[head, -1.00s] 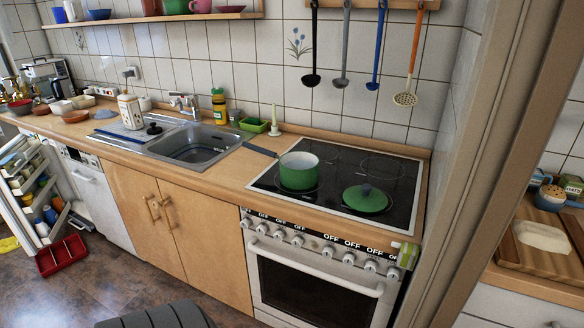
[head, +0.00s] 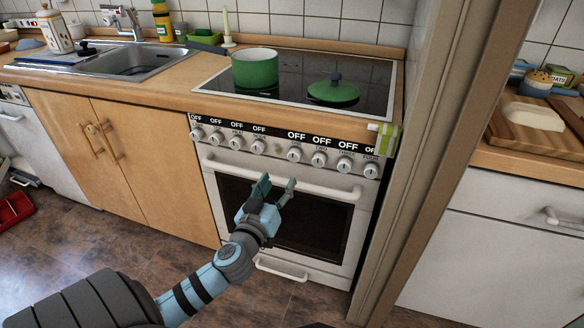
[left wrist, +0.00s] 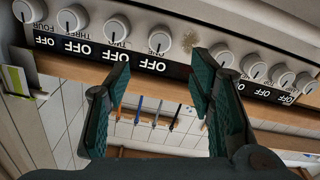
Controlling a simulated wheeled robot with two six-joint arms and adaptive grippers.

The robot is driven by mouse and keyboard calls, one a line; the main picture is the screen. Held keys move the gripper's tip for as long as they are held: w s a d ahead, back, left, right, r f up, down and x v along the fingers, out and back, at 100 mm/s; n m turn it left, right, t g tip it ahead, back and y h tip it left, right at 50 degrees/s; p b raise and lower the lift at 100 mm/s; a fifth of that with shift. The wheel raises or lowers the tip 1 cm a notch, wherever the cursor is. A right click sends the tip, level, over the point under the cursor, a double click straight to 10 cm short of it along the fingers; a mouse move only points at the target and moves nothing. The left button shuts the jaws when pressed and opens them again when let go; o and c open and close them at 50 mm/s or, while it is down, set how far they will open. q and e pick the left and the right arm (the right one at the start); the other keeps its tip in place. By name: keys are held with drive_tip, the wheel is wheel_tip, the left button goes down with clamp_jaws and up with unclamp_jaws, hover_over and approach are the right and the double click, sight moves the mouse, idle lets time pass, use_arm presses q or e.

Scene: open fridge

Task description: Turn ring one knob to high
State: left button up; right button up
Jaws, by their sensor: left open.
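The stove front carries a row of white knobs under black strips marked OFF. The ring one knob (head: 294,155) is the leftmost of the right-hand group, and its strip reads OFF. In the left wrist view, which is upside down, the ring one knob (left wrist: 160,38) has ONE printed by it and lies beyond and between the fingertips. My left gripper (head: 278,182) is open and empty in front of the oven door, below the knob row. In the left wrist view the open left gripper (left wrist: 160,78) is apart from the knobs. My right gripper is out of view.
The oven handle (head: 320,188) runs across just below the knobs, close to the gripper. A green pot (head: 255,70) and a green lid (head: 333,92) sit on the hob.

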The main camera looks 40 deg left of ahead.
sight(293, 158)
use_arm(q)
drive_tip(key=x, duration=1.1)
drive_tip(key=shift+w, duration=0.2)
